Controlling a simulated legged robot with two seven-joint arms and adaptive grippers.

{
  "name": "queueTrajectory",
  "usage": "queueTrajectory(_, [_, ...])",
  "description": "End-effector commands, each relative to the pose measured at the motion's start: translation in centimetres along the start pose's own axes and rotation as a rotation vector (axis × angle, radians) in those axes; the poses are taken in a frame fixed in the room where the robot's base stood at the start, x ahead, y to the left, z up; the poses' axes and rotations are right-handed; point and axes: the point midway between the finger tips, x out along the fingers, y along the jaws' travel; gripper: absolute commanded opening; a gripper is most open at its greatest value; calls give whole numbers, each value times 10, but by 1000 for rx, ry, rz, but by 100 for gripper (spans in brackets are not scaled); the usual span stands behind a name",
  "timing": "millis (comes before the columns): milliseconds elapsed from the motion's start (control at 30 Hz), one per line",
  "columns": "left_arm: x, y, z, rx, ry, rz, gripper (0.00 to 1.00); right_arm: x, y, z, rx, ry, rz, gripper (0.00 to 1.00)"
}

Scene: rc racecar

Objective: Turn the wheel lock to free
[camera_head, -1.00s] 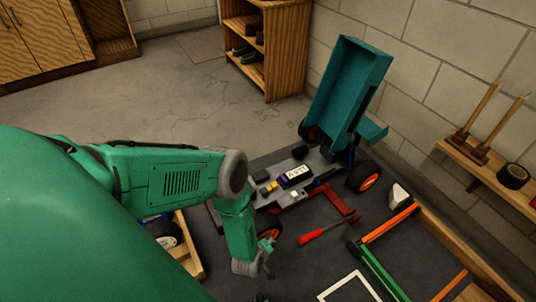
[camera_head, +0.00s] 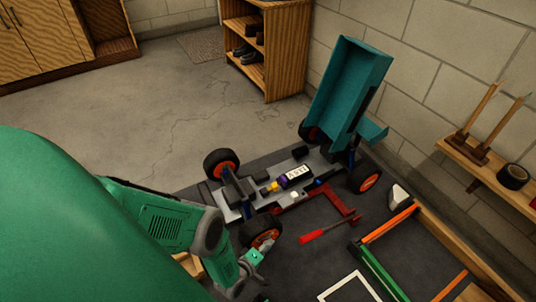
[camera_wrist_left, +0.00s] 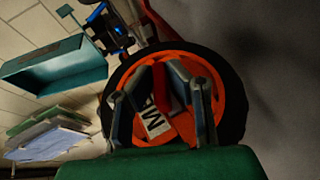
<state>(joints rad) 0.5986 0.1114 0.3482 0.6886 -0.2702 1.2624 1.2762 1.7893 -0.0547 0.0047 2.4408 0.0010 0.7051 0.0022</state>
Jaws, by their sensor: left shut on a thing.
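The RC car (camera_head: 240,202) stands on the dark mat with its teal body shell (camera_head: 345,95) tilted up. Its near front wheel (camera_head: 258,230) has a black tyre and an orange rim; in the left wrist view the wheel (camera_wrist_left: 232,95) fills the middle. My left gripper (camera_head: 258,254) is at this wheel's outer face. In the left wrist view its two fingers (camera_wrist_left: 160,82) are on either side of a red wheel lock (camera_wrist_left: 160,76) at the hub, shut on it. A white label with dark letters (camera_wrist_left: 154,122) shows between the fingers. The lock is hidden in the head view.
A red-handled tool (camera_head: 318,232) lies on the mat right of the wheel. A white frame (camera_head: 348,288) and green and orange bars (camera_head: 378,268) lie at the lower right. A wall shelf (camera_head: 485,165) and a wooden shelf unit (camera_head: 285,60) stand behind.

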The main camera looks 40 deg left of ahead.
Motion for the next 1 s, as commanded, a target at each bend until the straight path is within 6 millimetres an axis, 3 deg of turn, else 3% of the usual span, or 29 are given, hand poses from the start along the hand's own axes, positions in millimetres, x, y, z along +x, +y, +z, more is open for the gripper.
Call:
queueTrajectory(533, [-5,-6,3,-11,-5,11,0,0,0,0,0,0,0,0])
queueTrajectory(600, [-5,-6,3,-11,-5,10,31,0,0,0,0,0,0,0])
queueTrajectory(1000, [-2,-1,1,-10,-2,19,33,0,0,1,0,2,0,0])
